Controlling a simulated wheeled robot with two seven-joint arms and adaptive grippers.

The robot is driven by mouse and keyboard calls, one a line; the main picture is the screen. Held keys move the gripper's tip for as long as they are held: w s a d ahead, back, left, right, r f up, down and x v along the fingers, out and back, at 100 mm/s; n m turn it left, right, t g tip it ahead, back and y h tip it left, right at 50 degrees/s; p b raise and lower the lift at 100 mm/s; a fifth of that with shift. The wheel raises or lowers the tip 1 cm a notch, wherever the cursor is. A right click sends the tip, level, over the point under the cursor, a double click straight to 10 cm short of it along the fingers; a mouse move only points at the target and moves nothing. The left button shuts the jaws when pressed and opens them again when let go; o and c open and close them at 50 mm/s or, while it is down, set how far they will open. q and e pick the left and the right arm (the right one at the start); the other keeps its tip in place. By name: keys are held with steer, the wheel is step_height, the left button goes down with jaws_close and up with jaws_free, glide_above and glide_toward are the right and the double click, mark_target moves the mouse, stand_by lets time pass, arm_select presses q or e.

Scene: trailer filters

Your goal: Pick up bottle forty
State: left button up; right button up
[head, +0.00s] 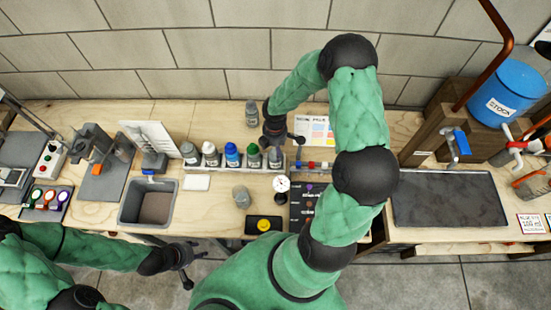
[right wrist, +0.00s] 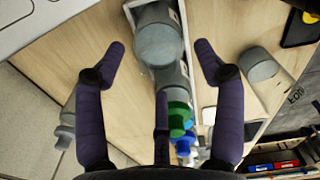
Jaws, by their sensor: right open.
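Several grey bottles with different caps stand in a row in a narrow rack (head: 232,172). The labels are too small to read, so I cannot tell which is bottle forty. The row's right end is a grey-capped bottle (head: 275,158), beside a green-capped bottle (head: 253,158) and a blue-capped bottle (head: 232,156). My right gripper (head: 274,128) is over the right end of the row. In the right wrist view its fingers (right wrist: 161,52) are spread, with a grey bottle top (right wrist: 158,42) showing between them, apparently untouched. My left gripper (head: 190,266) is open and empty, off the bench front.
A lone grey bottle (head: 252,114) stands behind the rack near the wall. A grey cylinder (head: 241,196) stands in front. A grey bin (head: 150,202), a dial gauge (head: 282,184) and a yellow object (head: 264,225) are nearby. A dark basin (head: 448,200) lies at right.

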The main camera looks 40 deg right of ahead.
step_height(320, 180, down, 5)
steer(key=shift+f+b, duration=0.1)
steer(key=shift+b, duration=0.2)
steer(key=c, duration=1.3)
